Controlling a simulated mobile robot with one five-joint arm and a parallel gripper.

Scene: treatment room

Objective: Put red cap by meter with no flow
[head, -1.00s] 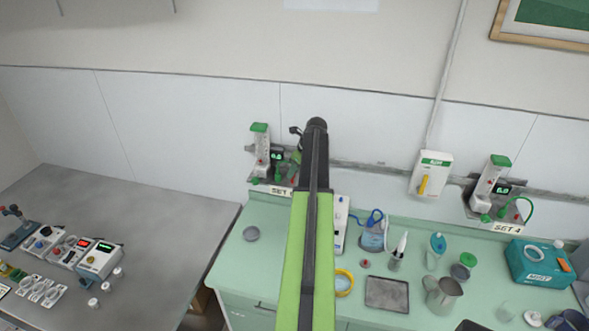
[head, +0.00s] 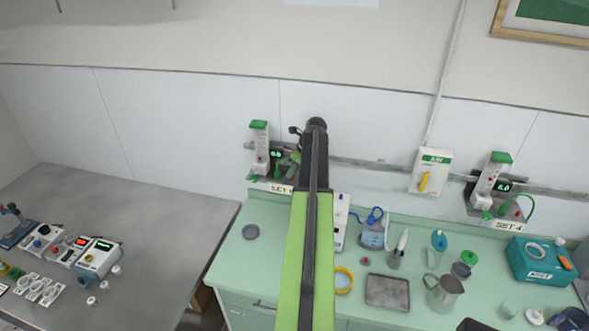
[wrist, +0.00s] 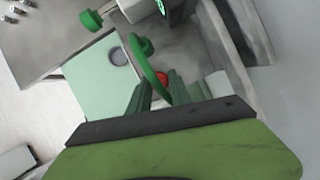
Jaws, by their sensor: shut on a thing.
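The left flow meter (head: 260,148) stands on a wall shelf with a green-lit display (head: 277,154); its digits look like 0.0 but are tiny. The right flow meter (head: 487,185), above the SET 4 label, has a display (head: 504,187) that looks like 6.0. My gripper (wrist: 162,88) is at the left meter's shelf, mostly behind my arm in the head view. In the wrist view its green fingers are shut on a red cap (wrist: 163,77), partly hidden by them. A green hose (wrist: 144,68) curves just in front of the fingers.
A green counter (head: 230,275) below holds a small red round piece (head: 365,261), a yellow ring (head: 344,281), a grey tray (head: 388,292) and a metal jug (head: 442,292). A grey table (head: 150,215) with instruments is at left. The shelf's grey side (wrist: 225,40) is close right of my fingers.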

